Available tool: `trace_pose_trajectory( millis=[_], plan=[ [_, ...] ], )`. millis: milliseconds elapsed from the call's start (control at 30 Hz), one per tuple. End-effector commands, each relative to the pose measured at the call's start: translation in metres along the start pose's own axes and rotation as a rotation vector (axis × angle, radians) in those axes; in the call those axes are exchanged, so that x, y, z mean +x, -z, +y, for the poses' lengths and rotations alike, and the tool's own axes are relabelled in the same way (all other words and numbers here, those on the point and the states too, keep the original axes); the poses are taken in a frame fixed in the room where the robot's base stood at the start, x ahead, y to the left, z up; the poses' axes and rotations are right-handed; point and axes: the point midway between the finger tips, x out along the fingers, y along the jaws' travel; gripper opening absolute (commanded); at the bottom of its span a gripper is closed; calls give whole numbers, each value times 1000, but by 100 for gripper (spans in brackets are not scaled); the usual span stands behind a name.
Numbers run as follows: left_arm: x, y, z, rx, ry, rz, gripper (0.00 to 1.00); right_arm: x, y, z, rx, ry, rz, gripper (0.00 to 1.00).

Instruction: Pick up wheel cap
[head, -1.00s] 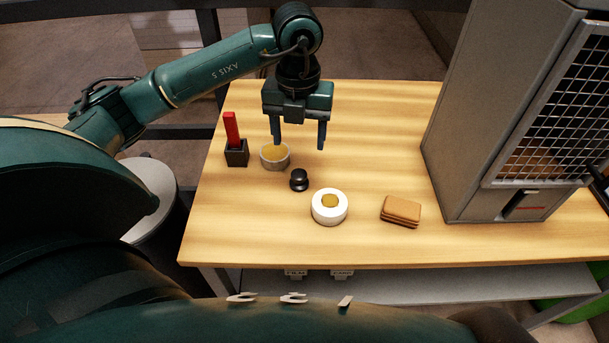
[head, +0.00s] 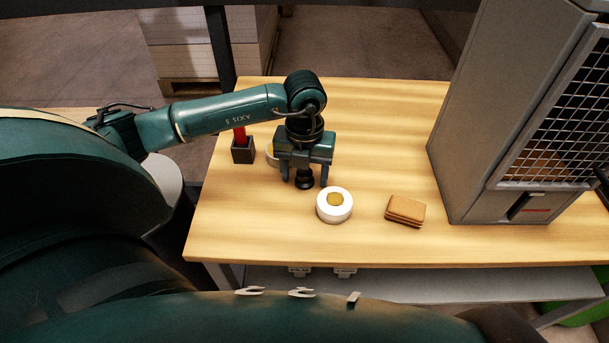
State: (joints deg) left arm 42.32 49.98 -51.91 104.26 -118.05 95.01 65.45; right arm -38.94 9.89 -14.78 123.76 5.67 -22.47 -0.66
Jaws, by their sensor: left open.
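The small black round cap (head: 305,183), which looks like the wheel cap, sits on the wooden table. My left gripper (head: 304,179) points down over it, open, with one finger to each side of the cap. The gripper body hides the cap's upper part, and I cannot tell whether the fingers touch it. My right gripper is not in view.
A bowl (head: 271,155) is partly hidden behind my gripper, beside a dark holder (head: 243,152). Brown slabs (head: 405,211) and a grey caged machine (head: 480,130) are farther right.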

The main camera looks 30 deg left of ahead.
Motion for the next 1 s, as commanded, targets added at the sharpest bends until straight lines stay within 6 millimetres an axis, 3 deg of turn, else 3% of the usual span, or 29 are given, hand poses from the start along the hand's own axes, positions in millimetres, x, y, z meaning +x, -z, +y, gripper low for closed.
trace_pose_trajectory(
  millis=[67, 633, 867, 1000],
  plan=[
    [0, 0, 0, 0, 0, 0, 62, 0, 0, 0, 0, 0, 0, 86],
    [-1, 0, 0, 0, 0, 0, 16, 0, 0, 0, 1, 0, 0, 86],
    [-2, 0, 0, 0, 0, 0, 15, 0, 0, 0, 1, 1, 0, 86],
    [-15, -1, 0, 0, 0, -3, 15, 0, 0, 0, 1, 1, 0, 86]
  ],
)
